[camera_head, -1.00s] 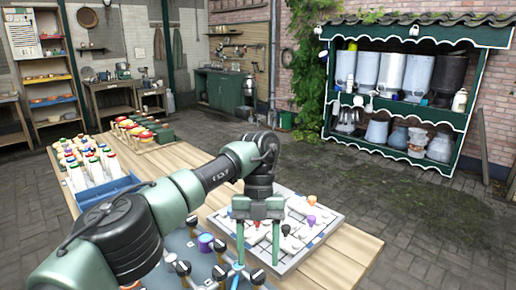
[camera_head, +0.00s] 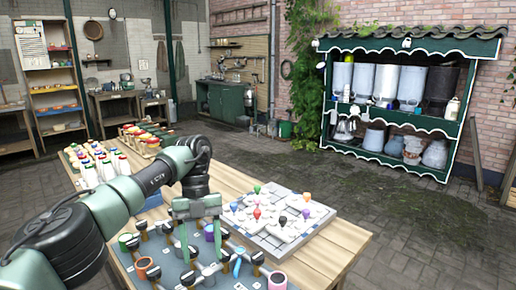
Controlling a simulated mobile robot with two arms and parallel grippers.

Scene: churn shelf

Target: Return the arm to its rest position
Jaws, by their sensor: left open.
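My left arm comes in from the lower left over the wooden table. Its gripper (camera_head: 202,246) points down with two green fingers spread apart and nothing between them that I can make out. It is above the grey board (camera_head: 238,280), which carries several black-and-orange pegs and coloured cylinders. A white tiled board (camera_head: 262,246) with several coloured pegs lies to the right of the gripper, apart from it. My right gripper does not show.
White bottles with coloured caps (camera_head: 97,170) stand on the table's far left. Red-and-yellow items (camera_head: 143,139) sit at its far end. A green shelf (camera_head: 386,156) with metal churns stands at the back right. The paved floor between is clear.

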